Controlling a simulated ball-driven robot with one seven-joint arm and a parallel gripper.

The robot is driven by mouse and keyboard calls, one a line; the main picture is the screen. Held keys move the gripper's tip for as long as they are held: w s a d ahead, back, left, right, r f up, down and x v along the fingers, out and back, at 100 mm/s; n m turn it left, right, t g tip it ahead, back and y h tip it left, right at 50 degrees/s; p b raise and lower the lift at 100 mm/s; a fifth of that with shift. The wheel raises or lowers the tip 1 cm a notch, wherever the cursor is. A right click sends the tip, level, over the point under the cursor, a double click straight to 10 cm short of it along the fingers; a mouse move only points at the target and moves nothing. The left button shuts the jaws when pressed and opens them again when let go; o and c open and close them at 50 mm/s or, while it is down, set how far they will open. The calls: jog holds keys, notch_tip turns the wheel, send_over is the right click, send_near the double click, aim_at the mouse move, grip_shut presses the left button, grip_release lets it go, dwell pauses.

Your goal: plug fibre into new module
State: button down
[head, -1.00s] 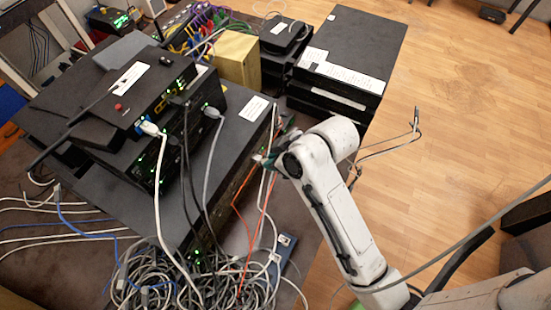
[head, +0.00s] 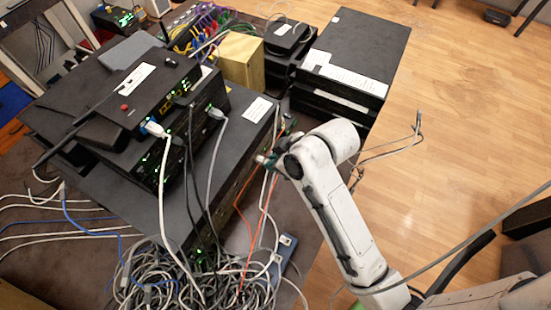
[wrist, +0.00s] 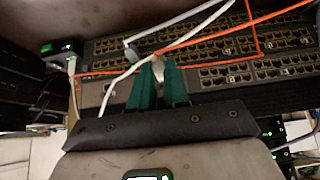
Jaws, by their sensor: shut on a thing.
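My gripper (wrist: 158,68) has two green fingers, shut close together in front of the rack switch's port face (wrist: 210,50). An orange fibre (wrist: 205,32) runs to the fingertips, and the fingers are shut on its end; the connector itself is mostly hidden. In the head view the orange fibre (head: 240,205) hangs down the front of the black switch (head: 185,195) towards the cable heap. My wrist hides most of the fingers there. I cannot make out the new module or whether the connector touches a port.
A white cable with a grey plug (wrist: 131,53) sits just left of the fingertips. A tangled cable heap (head: 190,275) lies below the switch. Stacked black units (head: 355,50) and a tan box (head: 239,60) stand behind.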

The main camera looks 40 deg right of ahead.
jog(key=shift+w, duration=0.15)
dwell(0.8)
jog(key=c, duration=1)
grip_release()
jog(key=shift+c, duration=0.2)
jog(key=v, duration=1)
jog(key=shift+s+r, duration=0.2)
jog(key=shift+r, duration=0.15)
jog(key=s+f+m+g+h, duration=0.1)
jog(key=s+f, duration=0.3)
jog(key=s+d+f+m+g, duration=0.1)
jog(key=s+f+m+g, duration=0.1)
jog(key=s+f, duration=0.2)
jog(key=s+f+m+g+h, duration=0.1)
jog(key=s+f+g, duration=0.1)
jog(key=s+f, duration=0.2)
jog(key=shift+s+d+f+m+h, duration=0.15)
jog(key=shift+s+f+m+h, duration=0.15)
jog(key=shift+s, duration=0.05)
